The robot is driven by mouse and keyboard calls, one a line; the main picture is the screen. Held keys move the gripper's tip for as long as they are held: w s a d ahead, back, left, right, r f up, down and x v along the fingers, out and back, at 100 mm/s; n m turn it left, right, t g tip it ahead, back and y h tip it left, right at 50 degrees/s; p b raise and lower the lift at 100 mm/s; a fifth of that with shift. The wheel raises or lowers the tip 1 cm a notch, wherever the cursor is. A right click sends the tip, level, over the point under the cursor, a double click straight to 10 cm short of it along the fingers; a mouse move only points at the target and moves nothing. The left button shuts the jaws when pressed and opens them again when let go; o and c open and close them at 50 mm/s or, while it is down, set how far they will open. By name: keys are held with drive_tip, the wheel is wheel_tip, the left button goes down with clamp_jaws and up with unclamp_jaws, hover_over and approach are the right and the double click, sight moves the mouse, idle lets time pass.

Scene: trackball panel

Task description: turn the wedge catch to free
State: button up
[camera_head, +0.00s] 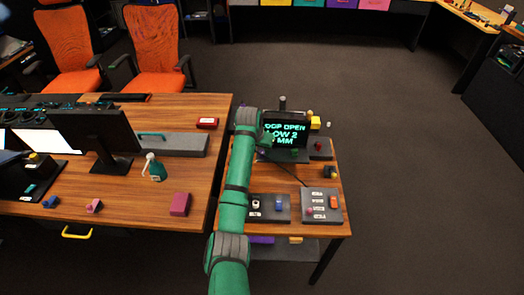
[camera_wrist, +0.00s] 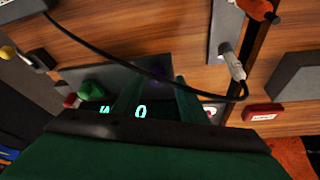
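My gripper (camera_wrist: 157,92) shows in the wrist view as two dark green fingers set apart, with nothing visible gripped between them. A dark panel (camera_wrist: 75,78) lies beneath the fingers, with a small purple spot between them and a green rounded part (camera_wrist: 92,91) at left. In the head view my arm reaches the display (camera_head: 287,131), which reads partly "OOP OPEN", "LOW 2" and "MM". My gripper (camera_head: 267,140) is at its left side there, its tips hard to make out. I cannot tell which part is the wedge catch; it may be hidden or too small.
A black cable (camera_wrist: 130,63) loops to a plug on a grey plate (camera_wrist: 224,30). Two panels with small controls, the left (camera_head: 268,216) and right (camera_head: 321,211), lie at the side table's front. A grey block (camera_head: 172,145) and red box (camera_head: 207,123) sit on the left desk.

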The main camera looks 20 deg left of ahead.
drive_tip(key=shift+d, duration=0.2)
clamp_jaws()
drive_tip(key=shift+w+d+n, duration=0.1)
drive_tip(key=shift+d+n, duration=0.1)
drive_tip(key=shift+n, duration=0.2)
drive_tip(key=shift+a+r+n+y, duration=0.1)
drive_tip(key=shift+n+y, duration=0.2)
drive_tip(key=shift+n, duration=0.1)
drive_tip(key=shift+w, duration=0.1)
unclamp_jaws()
drive_tip(key=v, duration=1)
drive_tip(key=shift+r, duration=0.3)
